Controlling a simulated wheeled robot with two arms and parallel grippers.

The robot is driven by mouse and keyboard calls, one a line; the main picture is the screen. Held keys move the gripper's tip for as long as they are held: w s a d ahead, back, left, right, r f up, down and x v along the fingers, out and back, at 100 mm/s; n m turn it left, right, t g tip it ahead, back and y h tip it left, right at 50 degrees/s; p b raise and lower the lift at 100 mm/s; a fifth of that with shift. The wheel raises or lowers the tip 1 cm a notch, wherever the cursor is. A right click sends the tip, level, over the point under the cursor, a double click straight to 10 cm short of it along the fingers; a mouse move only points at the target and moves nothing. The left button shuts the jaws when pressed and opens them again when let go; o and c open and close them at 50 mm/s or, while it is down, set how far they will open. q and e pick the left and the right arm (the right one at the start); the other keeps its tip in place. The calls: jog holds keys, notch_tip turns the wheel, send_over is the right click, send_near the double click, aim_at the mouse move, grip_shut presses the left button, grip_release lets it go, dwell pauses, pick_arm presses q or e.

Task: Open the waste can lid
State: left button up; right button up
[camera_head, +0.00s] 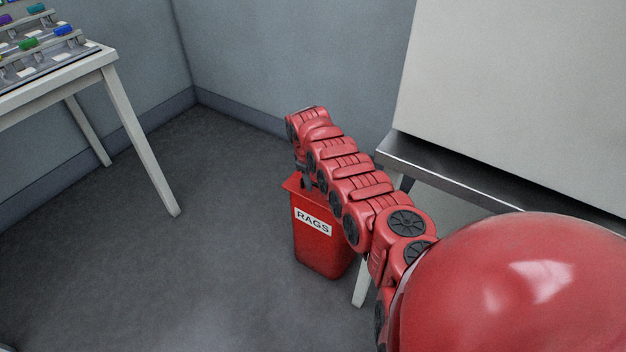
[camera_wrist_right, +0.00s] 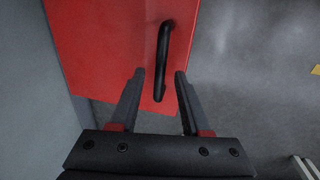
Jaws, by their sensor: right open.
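The red waste can (camera_head: 322,255) stands on the floor and carries a white RAGS label (camera_head: 312,222). Its red lid (camera_head: 292,185) is partly hidden by my right arm; it appears flat on the can. In the right wrist view the red lid (camera_wrist_right: 105,45) fills the upper left, with a black bar handle (camera_wrist_right: 163,50) along its right part. My right gripper (camera_wrist_right: 159,74) is open, with the lower end of the handle between its fingertips in the picture. I cannot tell whether the fingers touch it. In the head view my right gripper (camera_head: 304,181) is mostly hidden by the arm. My left gripper is not in view.
A white-legged table (camera_head: 108,60) with racks of coloured connectors (camera_head: 40,42) stands at the left. A metal-edged bench (camera_head: 440,175) with a pale panel is at the right, close to the can. Grey walls meet behind the can. The floor (camera_head: 190,260) left of it is clear.

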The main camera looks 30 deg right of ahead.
grip_shut()
dwell(1.3)
